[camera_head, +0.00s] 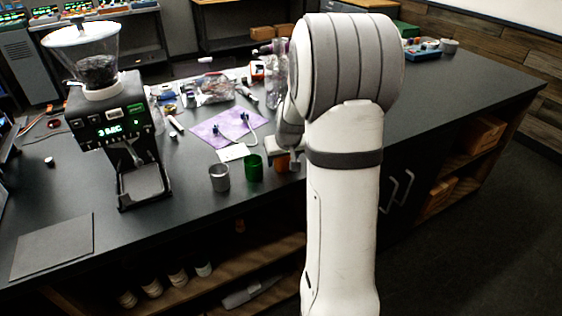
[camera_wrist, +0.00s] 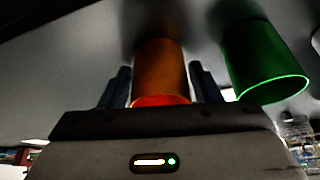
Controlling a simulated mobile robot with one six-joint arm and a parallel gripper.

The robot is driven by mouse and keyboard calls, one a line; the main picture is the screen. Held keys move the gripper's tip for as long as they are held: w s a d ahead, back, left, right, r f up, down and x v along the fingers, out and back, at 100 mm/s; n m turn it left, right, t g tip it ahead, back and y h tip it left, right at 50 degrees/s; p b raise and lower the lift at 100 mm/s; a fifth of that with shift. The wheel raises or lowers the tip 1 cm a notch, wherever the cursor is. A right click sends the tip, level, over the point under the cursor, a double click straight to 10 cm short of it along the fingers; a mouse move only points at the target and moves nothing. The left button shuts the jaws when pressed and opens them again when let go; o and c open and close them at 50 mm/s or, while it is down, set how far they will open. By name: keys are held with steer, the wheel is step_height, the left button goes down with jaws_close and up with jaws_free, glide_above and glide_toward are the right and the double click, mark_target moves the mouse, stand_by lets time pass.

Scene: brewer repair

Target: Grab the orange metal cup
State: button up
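The orange metal cup (camera_wrist: 160,72) stands on the dark countertop and lies between the two fingers of my gripper (camera_wrist: 161,86) in the wrist view. My gripper is open around it, with a narrow gap showing at each finger. In the head view the orange cup (camera_head: 282,166) is partly hidden by my gripper (camera_head: 283,157) and arm. A green cup (camera_head: 254,168) stands just left of it. The green cup also shows in the wrist view (camera_wrist: 262,65), outside the fingers.
A grey metal cup (camera_head: 219,178) stands left of the green one. A coffee grinder (camera_head: 110,120) stands farther left. A purple mat (camera_head: 228,128) with small parts and a white card (camera_head: 233,152) lies behind the cups. The countertop front edge is close to the cups.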

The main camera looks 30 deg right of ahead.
steer(key=c, duration=0.7)
